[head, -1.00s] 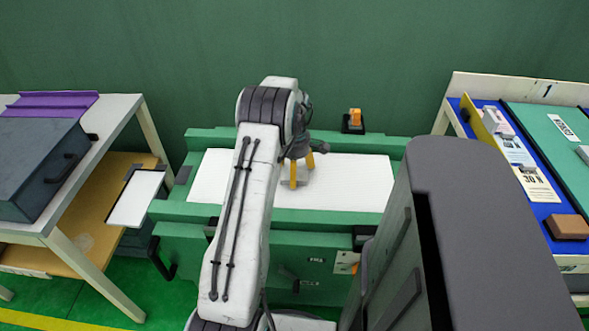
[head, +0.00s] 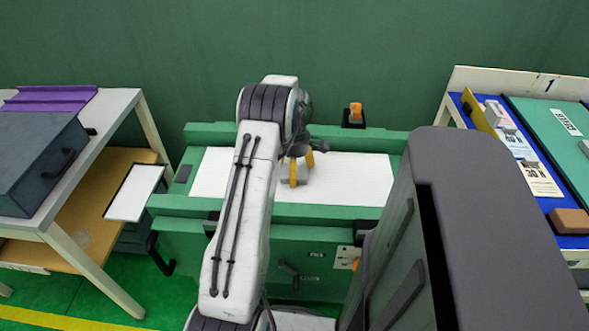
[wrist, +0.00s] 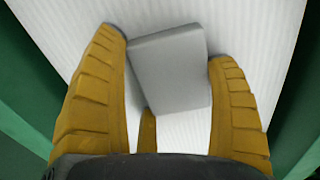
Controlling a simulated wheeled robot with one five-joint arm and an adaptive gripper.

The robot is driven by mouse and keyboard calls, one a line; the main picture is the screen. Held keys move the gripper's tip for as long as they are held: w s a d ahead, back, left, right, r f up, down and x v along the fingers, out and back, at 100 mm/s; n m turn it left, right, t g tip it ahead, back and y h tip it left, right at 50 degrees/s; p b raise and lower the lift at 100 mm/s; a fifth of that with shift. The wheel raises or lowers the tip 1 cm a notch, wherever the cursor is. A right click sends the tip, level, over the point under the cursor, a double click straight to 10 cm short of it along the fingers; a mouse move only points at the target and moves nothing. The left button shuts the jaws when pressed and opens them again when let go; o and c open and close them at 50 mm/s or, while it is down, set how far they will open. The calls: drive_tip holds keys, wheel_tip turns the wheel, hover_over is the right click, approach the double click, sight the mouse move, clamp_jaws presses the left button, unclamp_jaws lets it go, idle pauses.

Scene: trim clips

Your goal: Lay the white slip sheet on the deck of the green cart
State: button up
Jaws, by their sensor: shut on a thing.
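The white slip sheet (head: 345,180), finely ribbed, appears flat between the long green rails of the green cart (head: 330,212). It also fills the wrist view behind my fingers (wrist: 270,30), with green at both sides. I cannot tell whether it touches the deck. A grey block (wrist: 170,70) shows against the sheet between my fingers. My gripper (head: 301,168), with yellow fingers, is over the sheet's middle, shut on the grey block. It also shows in the wrist view (wrist: 168,95). My arm hides part of the sheet and cart.
At left stands a table with a dark grey box (head: 40,160), a purple piece (head: 50,98) and a white-faced panel (head: 134,192) on its lower level. At right, a blue-topped table (head: 552,212) holds a brown block (head: 570,221). An orange item (head: 356,110) sits behind the cart.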

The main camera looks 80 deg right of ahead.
drive_tip(key=shift+f, duration=0.35)
drive_tip(key=o, duration=1.1)
drive_tip(key=shift+r, duration=0.1)
wheel_tip(320, 180, up, 12)
drive_tip(key=shift+f, duration=0.1)
